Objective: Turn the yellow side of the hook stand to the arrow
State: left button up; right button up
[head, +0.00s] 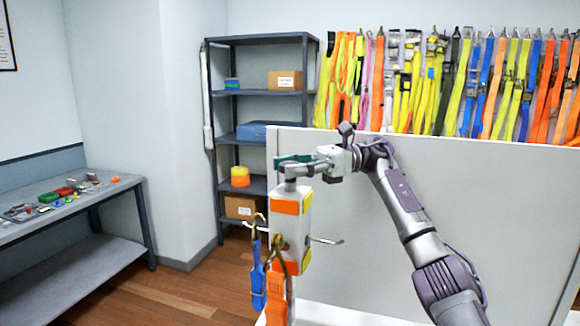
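The hook stand (297,227) is a pale upright post with metal hooks around it. Its front face has an orange band near the top. A blue strap (258,285) and an orange strap (276,290) hang from hooks on the left and front; the right hook is bare. My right gripper (290,168) is at the top of the stand, over its grey cap. Whether its fingers grip the cap is unclear. I see no arrow. My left gripper is out of view.
A white panel (450,210) stands behind the stand and my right arm. Colourful straps (420,90) hang on the wall beyond. A grey shelf rack (235,130) is behind left, and a bench (95,205) with small parts is far left. Floor between is clear.

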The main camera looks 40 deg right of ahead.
jog(key=o, duration=0.3)
jog(key=shift+o, duration=0.2)
notch_tip(320, 180, up, 10)
dwell(0.4)
